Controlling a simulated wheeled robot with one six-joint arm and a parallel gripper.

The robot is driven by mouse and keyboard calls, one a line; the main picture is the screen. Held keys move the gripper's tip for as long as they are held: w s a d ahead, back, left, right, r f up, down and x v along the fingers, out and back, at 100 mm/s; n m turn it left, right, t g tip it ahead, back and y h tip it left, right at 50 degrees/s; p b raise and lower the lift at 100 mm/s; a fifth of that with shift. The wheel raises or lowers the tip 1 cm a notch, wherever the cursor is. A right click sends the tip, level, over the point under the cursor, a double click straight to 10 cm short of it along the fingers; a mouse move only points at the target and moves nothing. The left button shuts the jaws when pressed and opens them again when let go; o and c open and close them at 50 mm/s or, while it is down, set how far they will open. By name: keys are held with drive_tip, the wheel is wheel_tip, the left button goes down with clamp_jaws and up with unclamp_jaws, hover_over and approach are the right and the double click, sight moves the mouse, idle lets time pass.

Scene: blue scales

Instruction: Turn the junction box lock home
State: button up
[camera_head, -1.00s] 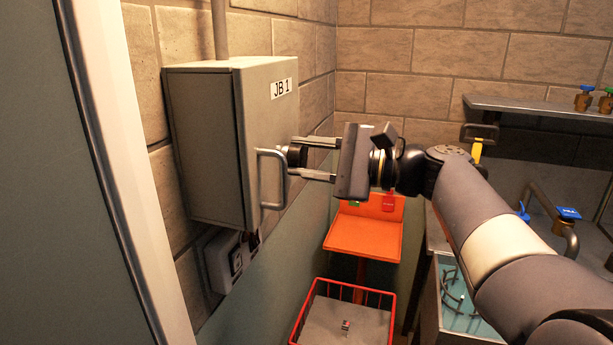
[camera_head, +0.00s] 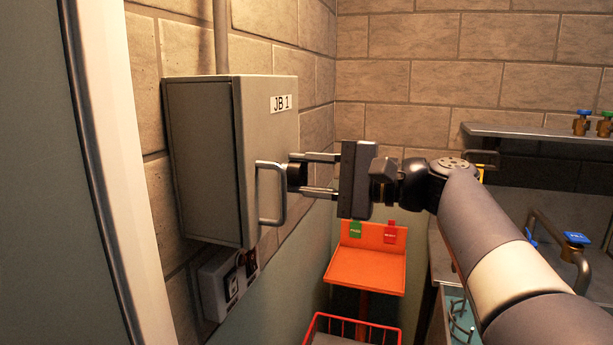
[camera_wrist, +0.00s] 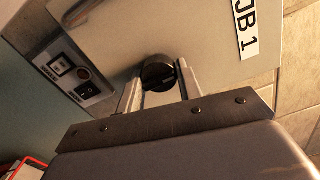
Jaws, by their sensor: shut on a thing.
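The junction box (camera_head: 205,160) is a grey metal case on the brick wall at the left of the head view, with a "JB 1" label (camera_head: 281,103) and a bar handle (camera_head: 281,195) on its door. The box door (camera_wrist: 200,30) fills the top of the wrist view. The lock is a round black knob (camera_wrist: 157,74) on the door, beside the handle; it also shows in the head view (camera_head: 296,174). My gripper (camera_head: 297,175) is shut on the knob, with one finger on each side of it. The fingers partly hide the knob's edges.
A switch and socket panel (camera_head: 228,285) is fixed to the wall below the box. An orange stand (camera_head: 365,270) with green and red tags and a red wire basket (camera_head: 350,322) stand below my arm. A shelf with valves (camera_head: 540,131) is at the right.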

drive_tip(key=shift+f, duration=0.1)
drive_tip(key=o, duration=1)
drive_tip(key=shift+c, duration=0.2)
drive_tip(key=shift+d, duration=0.15)
drive_tip(key=v, duration=1)
drive_tip(key=shift+d+b, duration=0.25)
drive_tip(key=shift+b, duration=0.15)
drive_tip(key=shift+s+a, duration=0.1)
drive_tip(key=p+x, duration=0.1)
drive_tip(key=x, duration=0.9)
drive_tip(key=shift+a, duration=0.35)
drive_tip(key=shift+d, duration=0.1)
